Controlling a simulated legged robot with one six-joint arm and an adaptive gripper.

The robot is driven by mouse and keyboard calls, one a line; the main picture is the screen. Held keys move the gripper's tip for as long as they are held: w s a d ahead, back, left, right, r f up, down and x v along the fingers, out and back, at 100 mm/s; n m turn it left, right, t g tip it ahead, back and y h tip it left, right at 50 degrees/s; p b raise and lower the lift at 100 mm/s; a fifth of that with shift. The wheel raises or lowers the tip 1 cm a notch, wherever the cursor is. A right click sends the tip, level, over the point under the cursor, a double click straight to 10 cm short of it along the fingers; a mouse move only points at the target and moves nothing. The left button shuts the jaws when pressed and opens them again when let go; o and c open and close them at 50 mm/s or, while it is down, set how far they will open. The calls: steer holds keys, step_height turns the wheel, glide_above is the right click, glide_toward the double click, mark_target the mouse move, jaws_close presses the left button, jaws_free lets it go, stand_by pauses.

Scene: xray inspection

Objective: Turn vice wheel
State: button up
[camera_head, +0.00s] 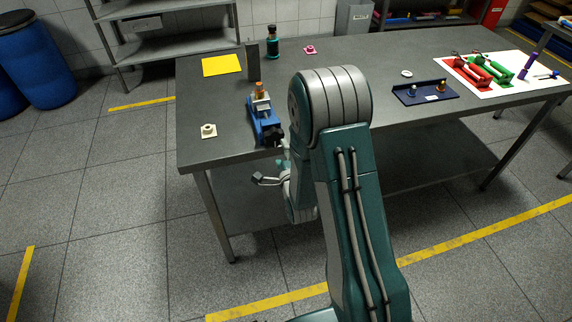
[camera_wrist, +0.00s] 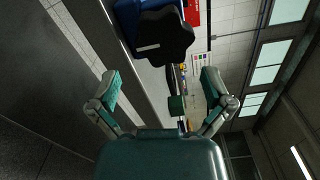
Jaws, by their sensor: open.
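The blue vice (camera_head: 262,118) stands near the front edge of the grey table, with an orange-topped piece (camera_head: 258,87) at its grey jaws. Its black lobed wheel (camera_head: 273,136) faces the table's front edge. In the wrist view the black wheel (camera_wrist: 165,38) is at the top middle, with the blue vice body (camera_wrist: 126,20) behind it. My gripper (camera_head: 269,170) is in front of the table edge, close to the wheel. In the wrist view my gripper (camera_wrist: 162,84) has its two fingers wide apart, with nothing between them. The wheel lies beyond the fingertips, apart from them.
On the table (camera_head: 330,56) are a yellow sheet (camera_head: 221,65), a dark upright block (camera_head: 252,60), a green bottle (camera_head: 272,43), a cream part (camera_head: 208,131) and a pink part (camera_head: 310,49). A dark blue tray (camera_head: 425,92) and red and green holders stand at right.

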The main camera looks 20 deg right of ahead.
steer(key=s, duration=0.6)
steer(key=shift+s, duration=0.3)
